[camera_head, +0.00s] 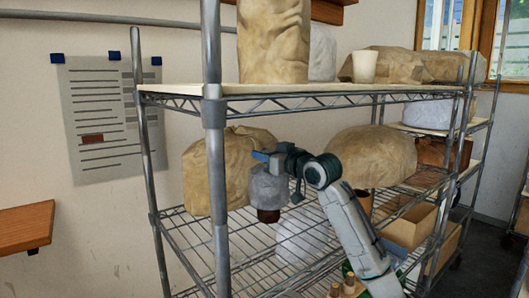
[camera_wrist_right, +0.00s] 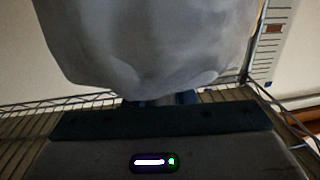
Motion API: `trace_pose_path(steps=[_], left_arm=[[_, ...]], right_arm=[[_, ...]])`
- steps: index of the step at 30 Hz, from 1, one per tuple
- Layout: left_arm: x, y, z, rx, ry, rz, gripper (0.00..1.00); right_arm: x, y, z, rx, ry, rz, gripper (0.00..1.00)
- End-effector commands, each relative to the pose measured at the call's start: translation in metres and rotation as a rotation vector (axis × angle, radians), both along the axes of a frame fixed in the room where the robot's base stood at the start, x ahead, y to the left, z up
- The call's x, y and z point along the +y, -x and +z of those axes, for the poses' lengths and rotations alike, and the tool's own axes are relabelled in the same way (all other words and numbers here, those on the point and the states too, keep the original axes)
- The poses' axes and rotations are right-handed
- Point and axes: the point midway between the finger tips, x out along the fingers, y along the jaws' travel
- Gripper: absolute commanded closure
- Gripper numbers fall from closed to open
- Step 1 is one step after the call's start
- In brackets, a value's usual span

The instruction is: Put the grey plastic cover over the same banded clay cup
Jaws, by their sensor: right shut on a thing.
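The grey plastic cover (camera_head: 268,188) hangs from my right gripper (camera_head: 264,158) inside the wire rack. The gripper is shut on its top. Below the cover's lower edge shows the brown lower part of a clay cup (camera_head: 268,215); the cover hides the rest, including any bands. I cannot tell whether the cover surrounds the cup or is in front of it. In the right wrist view the cover (camera_wrist_right: 150,45) fills the upper middle as a pale, creased sheet, close to the gripper. The cup does not show there. My left gripper is not in view.
A brown wrapped bundle (camera_head: 225,165) stands left of the cover, and another (camera_head: 370,155) to the right. A pale wrapped lump (camera_head: 303,242) sits on the wire shelf to the right. The rack's front post (camera_head: 215,200) stands left. Cardboard boxes (camera_head: 408,222) are at right.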

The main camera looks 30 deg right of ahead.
Motion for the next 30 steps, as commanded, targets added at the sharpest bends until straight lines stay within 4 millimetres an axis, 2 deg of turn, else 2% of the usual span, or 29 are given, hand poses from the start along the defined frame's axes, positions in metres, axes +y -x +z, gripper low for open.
trace_pose_path(steps=[3, 15, 30], left_arm=[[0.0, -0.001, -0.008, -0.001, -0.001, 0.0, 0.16], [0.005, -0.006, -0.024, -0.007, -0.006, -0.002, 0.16], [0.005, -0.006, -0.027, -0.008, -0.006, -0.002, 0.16]], right_arm=[[0.0, 0.0, -0.013, 0.0, 0.0, 0.0, 1.0], [0.0, 0.0, -0.041, 0.0, 0.0, 0.0, 1.0], [0.0, 0.0, -0.047, -0.001, 0.0, 0.0, 1.0]])
